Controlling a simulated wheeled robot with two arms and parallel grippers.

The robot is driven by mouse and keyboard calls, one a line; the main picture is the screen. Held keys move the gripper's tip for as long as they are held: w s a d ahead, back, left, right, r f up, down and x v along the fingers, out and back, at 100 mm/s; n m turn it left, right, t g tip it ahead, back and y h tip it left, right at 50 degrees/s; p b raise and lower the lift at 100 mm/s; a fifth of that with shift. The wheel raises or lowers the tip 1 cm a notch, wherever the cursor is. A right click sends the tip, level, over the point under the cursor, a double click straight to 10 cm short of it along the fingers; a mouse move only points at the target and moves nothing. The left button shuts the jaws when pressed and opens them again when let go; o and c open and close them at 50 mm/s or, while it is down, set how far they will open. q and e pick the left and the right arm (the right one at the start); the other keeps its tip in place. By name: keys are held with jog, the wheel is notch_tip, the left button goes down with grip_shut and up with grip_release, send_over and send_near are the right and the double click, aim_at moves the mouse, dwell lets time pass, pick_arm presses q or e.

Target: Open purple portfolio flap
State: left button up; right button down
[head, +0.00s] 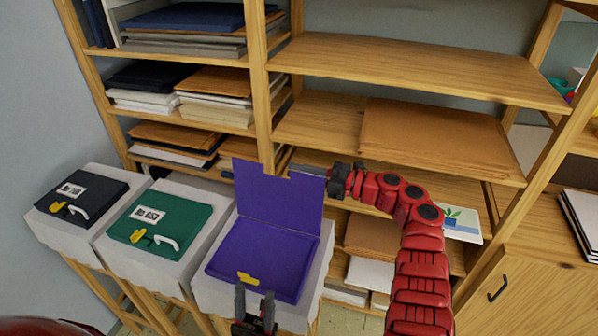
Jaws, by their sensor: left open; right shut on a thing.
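The purple portfolio (265,262) lies on a white-topped stand in the middle, with a yellow piece near its front edge. Its purple flap (278,205) stands raised at the back of the portfolio. My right gripper (322,172) is shut on the flap at its upper right edge; the fingertips are small and partly hard to make out. My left gripper (254,300) is open at the front edge of the portfolio, just below the yellow piece (248,279).
A green portfolio (155,225) and a black portfolio (80,195) lie shut on stands to the left, each with a label, a yellow piece and a white handle. Wooden shelves (420,75) with paper stacks rise close behind. A wooden cabinet (540,280) stands at the right.

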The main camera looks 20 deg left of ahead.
jog(key=c, duration=0.9)
grip_release()
jog(key=shift+d, duration=0.55)
jog(key=shift+s+d+b, duration=0.2)
jog(key=shift+d, duration=2.5)
jog(key=shift+s+d+b, duration=0.2)
jog(key=shift+d+b, duration=0.05)
jog(key=shift+d, duration=2.5)
jog(key=shift+s+d+b, duration=0.2)
jog(key=shift+d, duration=2.5)
